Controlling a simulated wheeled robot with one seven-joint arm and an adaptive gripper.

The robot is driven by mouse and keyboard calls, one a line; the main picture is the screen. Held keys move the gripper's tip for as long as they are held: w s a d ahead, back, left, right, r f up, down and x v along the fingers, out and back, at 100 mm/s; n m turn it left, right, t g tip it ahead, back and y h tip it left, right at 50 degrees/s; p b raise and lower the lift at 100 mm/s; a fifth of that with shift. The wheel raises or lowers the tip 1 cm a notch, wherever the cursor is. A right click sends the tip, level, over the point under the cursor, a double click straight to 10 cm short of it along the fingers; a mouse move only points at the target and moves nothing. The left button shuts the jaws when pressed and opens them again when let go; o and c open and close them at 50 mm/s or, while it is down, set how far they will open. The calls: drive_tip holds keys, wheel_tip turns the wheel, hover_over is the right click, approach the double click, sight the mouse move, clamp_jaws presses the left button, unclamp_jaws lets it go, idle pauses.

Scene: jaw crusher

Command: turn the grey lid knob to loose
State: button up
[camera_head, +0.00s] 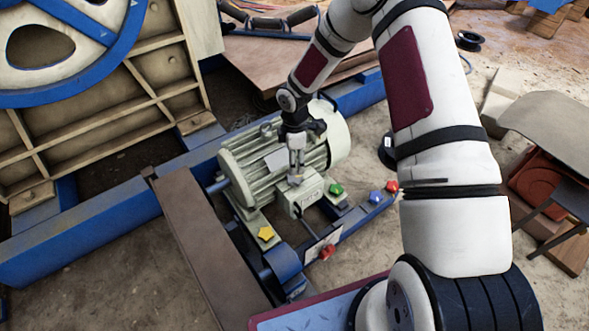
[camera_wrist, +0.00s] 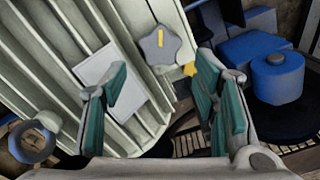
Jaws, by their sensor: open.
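The grey lid knob (camera_wrist: 160,46) is star-shaped with a yellow bar mark on top. In the wrist view it lies ahead of my open gripper (camera_wrist: 163,68), between the lines of the two fingertips and apart from both. The mark points nearly straight up in that picture. In the head view my gripper (camera_head: 296,176) points down over the small terminal box (camera_head: 304,195) on the side of the ribbed grey-green motor (camera_head: 255,172). There the knob is too small and covered to make out clearly.
Other knobs sit around the motor: yellow (camera_head: 265,233), green (camera_head: 336,189), blue (camera_head: 375,197) and red (camera_head: 327,252). A blue-rimmed flywheel (camera_head: 60,45) and crusher frame stand at left. A brown plate (camera_head: 190,235) lies in front.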

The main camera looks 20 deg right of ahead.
drive_tip(key=shift+r, duration=1.9)
